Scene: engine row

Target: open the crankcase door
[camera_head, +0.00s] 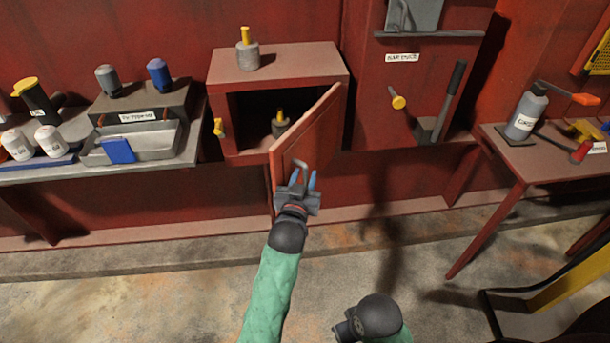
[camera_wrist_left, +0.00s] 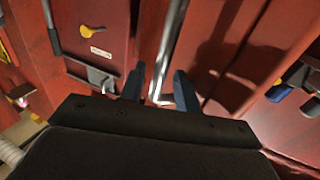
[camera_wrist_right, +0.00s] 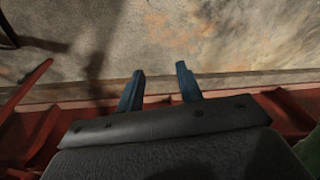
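The crankcase door (camera_head: 308,140) is a red panel on the red box (camera_head: 280,60) in the head view. It stands swung well out from the right side of the opening, so the dark inside shows. Its grey metal handle (camera_head: 300,165) is near the door's free edge. My left gripper (camera_head: 302,180) is at the handle. In the left wrist view the handle bar (camera_wrist_left: 165,50) lies between the parted fingers (camera_wrist_left: 160,80), with gaps visible beside it. My right gripper (camera_wrist_right: 160,80) is open and empty over the floor; the head view shows only part of it at the bottom.
A grey container with a yellow top (camera_head: 280,124) stands inside the box, and another (camera_head: 247,50) is on top. A tray bench (camera_head: 140,145) is at the left, a small red table (camera_head: 540,160) at the right. The floor before the box is clear.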

